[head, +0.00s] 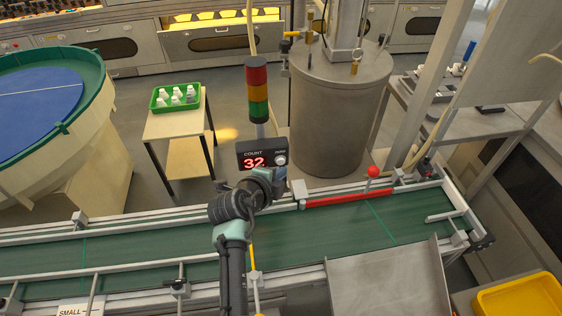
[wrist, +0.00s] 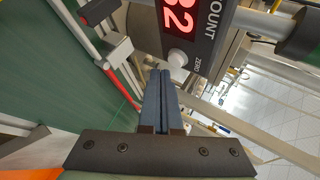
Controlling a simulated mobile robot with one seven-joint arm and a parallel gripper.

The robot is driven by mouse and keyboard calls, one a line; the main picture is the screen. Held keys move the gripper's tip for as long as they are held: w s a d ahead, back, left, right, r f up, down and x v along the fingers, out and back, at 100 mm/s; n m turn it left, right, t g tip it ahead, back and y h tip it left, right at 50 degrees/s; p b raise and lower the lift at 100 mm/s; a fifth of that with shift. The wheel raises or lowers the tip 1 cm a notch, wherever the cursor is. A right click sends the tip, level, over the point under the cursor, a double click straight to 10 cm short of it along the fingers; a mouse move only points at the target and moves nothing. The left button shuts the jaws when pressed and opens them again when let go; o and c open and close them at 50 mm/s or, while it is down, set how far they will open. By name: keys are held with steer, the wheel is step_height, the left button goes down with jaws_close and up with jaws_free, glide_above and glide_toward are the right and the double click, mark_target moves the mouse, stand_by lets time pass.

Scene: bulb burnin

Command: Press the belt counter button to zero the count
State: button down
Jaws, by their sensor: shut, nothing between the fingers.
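The belt counter (head: 262,153) is a dark box beyond the far rail of the belt, with a red display reading 32. Its white round zero button (head: 281,158) sits at the right of the display. In the wrist view the counter (wrist: 205,35) is turned on its side, and the button (wrist: 178,58) is just beyond my fingertips. My gripper (wrist: 160,73) is shut and empty, its two dark blue fingers together. The tips look close to the button; whether they touch it I cannot tell. In the head view my arm reaches over the belt and hides part of the gripper.
The green conveyor belt (head: 330,238) runs below my arm, with a red bar (head: 349,198) and a red-knobbed lever (head: 373,172) at right. A signal tower (head: 257,88) rises behind the counter, beside a large steel tank (head: 338,120). A green crate of bulbs (head: 176,97) stands on a small table.

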steer(key=shift+w+f+b, duration=0.1)
steer(key=shift+w+b, duration=0.3)
steer(key=shift+b, duration=0.4)
steer(key=shift+w+a+b, duration=0.15)
steer(key=shift+w+b, duration=0.25)
steer(key=shift+b, duration=0.15)
stand_by(0.6)
steer(key=shift+s, duration=0.15)
steer(key=shift+s+p, duration=0.3)
steer(key=shift+s, duration=0.35)
steer(key=shift+s+d+p, duration=0.2)
steer(key=shift+s+p, duration=0.15)
steer(key=shift+s, duration=0.45)
steer(key=shift+s+d+p, duration=0.25)
steer(key=shift+s+p, duration=0.05)
steer(key=shift+s, duration=0.55)
steer(key=shift+s+d+p, duration=0.2)
steer(key=shift+s+p, duration=0.15)
steer(key=shift+s, duration=0.45)
